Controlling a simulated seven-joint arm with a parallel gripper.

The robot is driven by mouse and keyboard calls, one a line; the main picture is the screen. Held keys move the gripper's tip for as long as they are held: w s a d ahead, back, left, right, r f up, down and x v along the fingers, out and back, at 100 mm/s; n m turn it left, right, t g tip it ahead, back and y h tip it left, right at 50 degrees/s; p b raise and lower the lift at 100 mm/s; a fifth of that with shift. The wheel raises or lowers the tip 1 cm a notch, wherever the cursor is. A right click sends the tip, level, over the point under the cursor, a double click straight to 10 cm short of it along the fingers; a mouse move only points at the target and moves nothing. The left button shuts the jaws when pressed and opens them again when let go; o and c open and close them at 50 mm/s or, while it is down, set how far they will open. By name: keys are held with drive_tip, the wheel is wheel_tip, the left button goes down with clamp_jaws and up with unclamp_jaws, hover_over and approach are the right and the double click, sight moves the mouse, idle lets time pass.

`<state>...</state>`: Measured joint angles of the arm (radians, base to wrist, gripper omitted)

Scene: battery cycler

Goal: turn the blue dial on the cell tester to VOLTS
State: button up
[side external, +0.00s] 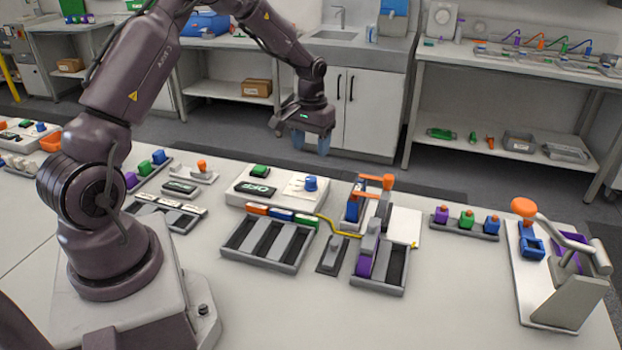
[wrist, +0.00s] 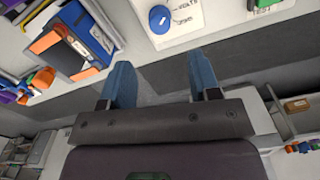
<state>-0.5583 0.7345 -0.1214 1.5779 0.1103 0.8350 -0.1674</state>
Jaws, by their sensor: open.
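The blue dial (side external: 310,183) stands on the right half of the white cell tester (side external: 290,200), in the middle of the table. The tester also has a green button and a dark display reading OFF. In the wrist view the dial (wrist: 158,17) is at the top centre, beside printed labels; one reads VOLTS and the other is too small to read surely. My gripper (side external: 314,146) hangs above and behind the tester, apart from the dial. Its two blue fingers (wrist: 163,85) are spread with nothing between them. The dial's exact pointing direction is unclear.
A blue and orange fixture (side external: 354,208) stands right of the tester. A tray with dark slots (side external: 262,262) and several coloured cells lie in front. A lever press (side external: 540,270) stands at the far right. The air around my gripper looks clear.

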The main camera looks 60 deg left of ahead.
sight(311, 178)
wheel_tip(311, 178, down, 10)
drive_tip(key=shift+r, duration=0.1)
drive_tip(key=shift+c, duration=0.3)
drive_tip(key=c, duration=0.9)
